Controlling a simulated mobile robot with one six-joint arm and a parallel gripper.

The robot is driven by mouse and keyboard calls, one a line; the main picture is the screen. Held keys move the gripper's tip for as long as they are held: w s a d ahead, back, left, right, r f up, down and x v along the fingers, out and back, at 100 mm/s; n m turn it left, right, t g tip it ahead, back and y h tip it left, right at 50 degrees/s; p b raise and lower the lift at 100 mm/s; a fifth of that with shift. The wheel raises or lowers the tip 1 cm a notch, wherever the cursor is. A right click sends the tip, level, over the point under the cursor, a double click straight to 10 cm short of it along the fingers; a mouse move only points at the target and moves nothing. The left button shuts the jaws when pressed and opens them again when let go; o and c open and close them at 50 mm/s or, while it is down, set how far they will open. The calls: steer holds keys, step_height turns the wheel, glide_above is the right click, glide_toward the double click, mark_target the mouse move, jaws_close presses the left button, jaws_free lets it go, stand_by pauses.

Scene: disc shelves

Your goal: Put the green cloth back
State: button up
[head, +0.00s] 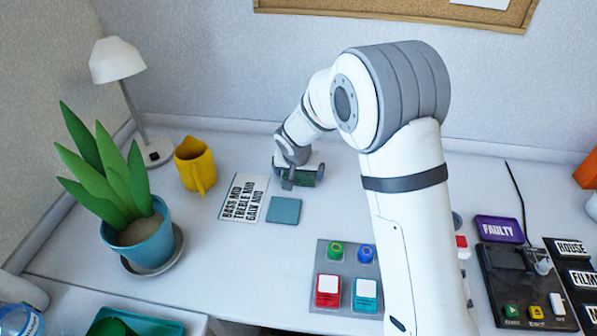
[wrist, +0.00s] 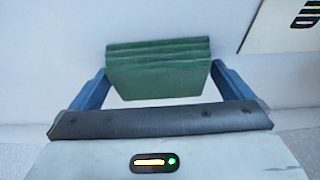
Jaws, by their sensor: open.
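The green cloth (wrist: 158,72) is a folded, layered block on the white desk. In the wrist view it lies between the two blue fingers of my gripper (wrist: 160,70), with a small gap visible at the lower left. My gripper is open around it, not clamped. In the head view my gripper (head: 298,181) is down near the desk at the back middle, and the cloth (head: 309,178) shows only partly beside it. A flat teal square (head: 284,210) lies on the desk just in front.
A lettered card (head: 243,199) lies left of the teal square. A yellow mug (head: 195,166), a lamp (head: 117,62) and a potted plant (head: 148,240) stand further left. A button panel (head: 325,255) is in front. A teal tray (head: 165,327) holds something green at the lower left.

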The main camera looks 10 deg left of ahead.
steer(key=v, duration=1.2)
steer(key=s+d+r+g, duration=0.1)
steer(key=s+d+r, duration=0.25)
steer(key=d, duration=0.45)
steer(key=s+d+r, duration=0.2)
steer(key=s+d, duration=0.2)
steer(key=d, duration=0.5)
steer(key=s+d+g, duration=0.1)
steer(key=s+d, duration=1)
steer(key=s, duration=0.4)
steer(key=shift+r+m+p, duration=0.3)
steer(key=shift+r+p, duration=0.05)
steer(key=shift+s, duration=0.1)
steer(key=w+p+v, duration=0.2)
steer(key=p+v, duration=0.6)
steer(key=shift+s+r, duration=0.3)
steer(key=shift+r, duration=0.25)
